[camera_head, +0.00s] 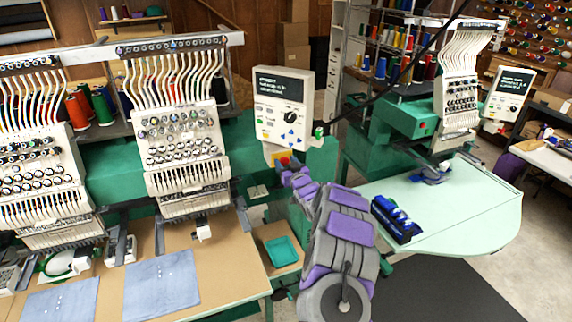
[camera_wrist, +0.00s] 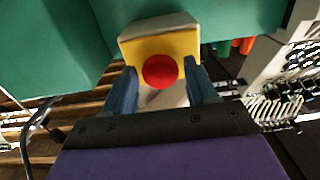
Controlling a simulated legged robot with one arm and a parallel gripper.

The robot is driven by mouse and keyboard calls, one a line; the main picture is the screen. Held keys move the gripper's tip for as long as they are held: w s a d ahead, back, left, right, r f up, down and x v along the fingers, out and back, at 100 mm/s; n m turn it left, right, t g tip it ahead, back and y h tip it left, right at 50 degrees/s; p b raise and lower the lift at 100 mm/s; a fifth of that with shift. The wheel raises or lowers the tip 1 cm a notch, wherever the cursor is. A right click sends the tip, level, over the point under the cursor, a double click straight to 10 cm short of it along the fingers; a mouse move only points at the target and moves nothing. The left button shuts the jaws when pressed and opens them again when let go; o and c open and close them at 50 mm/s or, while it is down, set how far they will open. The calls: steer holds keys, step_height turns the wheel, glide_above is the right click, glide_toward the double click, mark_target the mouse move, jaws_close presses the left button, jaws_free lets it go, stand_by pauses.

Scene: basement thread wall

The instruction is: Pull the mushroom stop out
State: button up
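The mushroom stop (camera_wrist: 160,71) is a round red button on the front of a yellow box (camera_wrist: 186,44). In the head view the red and yellow of the yellow box (camera_head: 284,160) show small below the control panel, partly hidden by my gripper. My gripper (camera_wrist: 159,76) is open in the wrist view, with one blue-grey finger on each side of the button. Narrow gaps seem to show between the fingers and the red cap. I cannot tell how deep the fingertips reach. In the head view my gripper (camera_head: 287,174) is at the box, its fingers hard to make out.
The control panel (camera_head: 283,103) stands just above the box. Embroidery heads (camera_head: 180,135) and a tan table with blue cloths (camera_head: 161,287) are at left. A teal tray (camera_head: 281,251) sits below.

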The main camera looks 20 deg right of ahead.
jaws_close()
stand_by(0.3)
